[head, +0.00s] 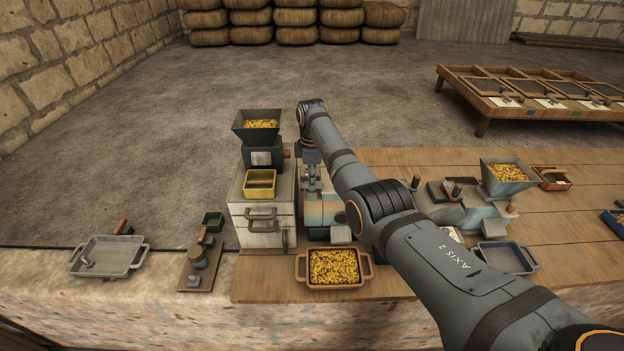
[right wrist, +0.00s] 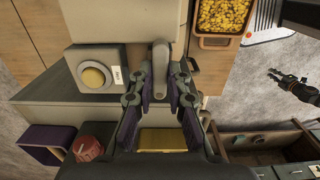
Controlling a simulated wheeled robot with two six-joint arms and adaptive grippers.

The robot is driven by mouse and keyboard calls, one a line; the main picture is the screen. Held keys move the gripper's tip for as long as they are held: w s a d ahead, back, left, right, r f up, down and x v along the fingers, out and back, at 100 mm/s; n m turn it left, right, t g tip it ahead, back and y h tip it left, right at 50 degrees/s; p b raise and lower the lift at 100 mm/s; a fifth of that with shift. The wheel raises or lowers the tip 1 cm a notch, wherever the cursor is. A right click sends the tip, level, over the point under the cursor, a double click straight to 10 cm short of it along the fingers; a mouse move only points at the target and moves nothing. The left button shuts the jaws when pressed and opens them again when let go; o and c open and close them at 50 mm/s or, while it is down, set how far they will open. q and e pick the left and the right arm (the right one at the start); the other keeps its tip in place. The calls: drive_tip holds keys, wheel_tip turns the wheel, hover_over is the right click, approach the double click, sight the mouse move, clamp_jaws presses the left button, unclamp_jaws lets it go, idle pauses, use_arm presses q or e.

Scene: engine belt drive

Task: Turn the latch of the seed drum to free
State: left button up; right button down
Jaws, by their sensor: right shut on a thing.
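In the right wrist view the right gripper (right wrist: 162,98) is shut on a grey lever (right wrist: 160,62), which I take for the latch. Its rounded end shows beyond the fingertips, against a grey housing (right wrist: 120,20).
A hopper of yellow grain (head: 261,125) and a yellow bin (head: 260,181) stand on a cabinet to the left. A copper-rimmed tray of grain (head: 334,268) sits in front of the drum. A second hopper machine (head: 507,174) stands right. A grey tray (head: 108,257) lies far left.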

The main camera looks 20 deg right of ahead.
drive_tip(key=shift+r, duration=0.15)
drive_tip(key=m+p, duration=0.2)
drive_tip(key=shift+r+m, duration=0.1)
drive_tip(key=shift+m, duration=0.3)
drive_tip(key=m, duration=0.2)
drive_tip(key=shift+m+p, duration=0.4)
drive_tip(key=m, duration=0.2)
drive_tip(key=shift+m, duration=0.3)
drive_tip(key=m+p, duration=0.1)
drive_tip(key=m, duration=0.3)
drive_tip(key=shift+m, duration=0.3)
drive_tip(key=m, duration=0.4)
drive_tip(key=shift+m, duration=0.4)
drive_tip(key=shift+w, duration=0.1)
drive_tip(key=c, duration=1.3)
unclamp_jaws()
